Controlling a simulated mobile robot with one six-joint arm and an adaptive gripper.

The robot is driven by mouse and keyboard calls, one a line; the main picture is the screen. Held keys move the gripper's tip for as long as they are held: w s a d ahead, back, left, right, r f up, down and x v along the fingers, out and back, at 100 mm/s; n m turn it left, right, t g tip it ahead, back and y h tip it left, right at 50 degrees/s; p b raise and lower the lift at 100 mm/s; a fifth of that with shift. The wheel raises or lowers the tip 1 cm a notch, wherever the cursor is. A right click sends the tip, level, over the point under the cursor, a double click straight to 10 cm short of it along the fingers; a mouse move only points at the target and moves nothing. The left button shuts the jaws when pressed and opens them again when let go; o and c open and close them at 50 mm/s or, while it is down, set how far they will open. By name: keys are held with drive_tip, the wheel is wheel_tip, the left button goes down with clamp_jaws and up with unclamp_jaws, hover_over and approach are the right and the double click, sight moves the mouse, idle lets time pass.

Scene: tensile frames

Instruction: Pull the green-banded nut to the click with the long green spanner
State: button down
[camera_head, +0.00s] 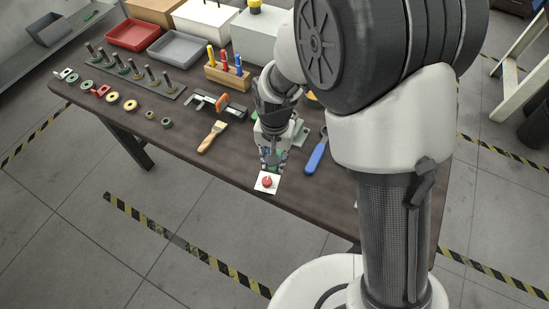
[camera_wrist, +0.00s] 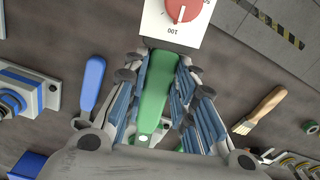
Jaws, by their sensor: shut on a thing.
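The long green spanner (camera_wrist: 157,85) lies between the blue-grey fingers of my gripper (camera_wrist: 168,95) in the wrist view. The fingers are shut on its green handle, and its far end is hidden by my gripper. In the head view my gripper (camera_head: 272,158) is low over the table's front edge, just behind a white plate with a red dial; little of the spanner shows there. I cannot make out the green-banded nut in either view.
The white plate with a red dial (camera_head: 267,183) is right by my gripper. A blue-handled tool (camera_head: 316,156) lies to its right, a brush (camera_head: 212,137) to its left. Screwdrivers stand in a wooden block (camera_head: 228,75). Rings and a post rack (camera_head: 135,72) fill the left.

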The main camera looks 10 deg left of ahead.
drive_tip(key=shift+r+p, duration=2.45)
drive_tip(key=shift+r, duration=0.8)
drive_tip(key=shift+f, duration=0.1)
